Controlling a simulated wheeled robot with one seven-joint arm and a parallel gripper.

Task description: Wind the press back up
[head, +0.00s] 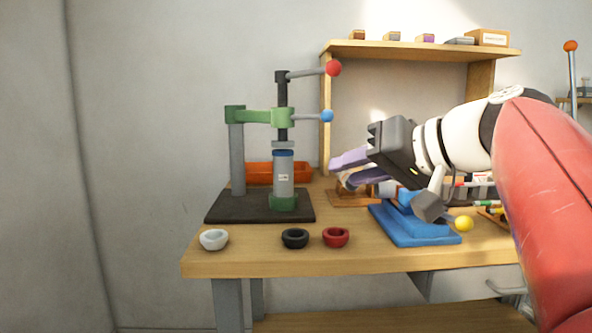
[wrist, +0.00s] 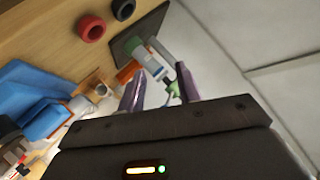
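The press stands on a black base plate (head: 226,208) at the table's left. It has a grey column, a green arm (head: 257,116), and a black spindle (head: 283,95) topped by a bar with a red ball (head: 333,68). A lower bar ends in a blue ball (head: 327,116). Under the spindle's grey disc stands a grey cylinder (head: 283,182) with a blue band, in a green holder; whether the disc touches it is unclear. My gripper (head: 340,170) is right of the press, below the blue ball, with purple fingers apart and empty. In the wrist view the press (wrist: 155,65) shows beyond the fingers (wrist: 161,74).
White (head: 214,239), black (head: 295,238) and red (head: 336,237) rings lie along the front edge. An orange bin (head: 258,172) is behind the press. A blue stand (head: 420,232) and yellow ball (head: 464,224) lie right, under my arm. A wooden shelf (head: 420,48) rises behind.

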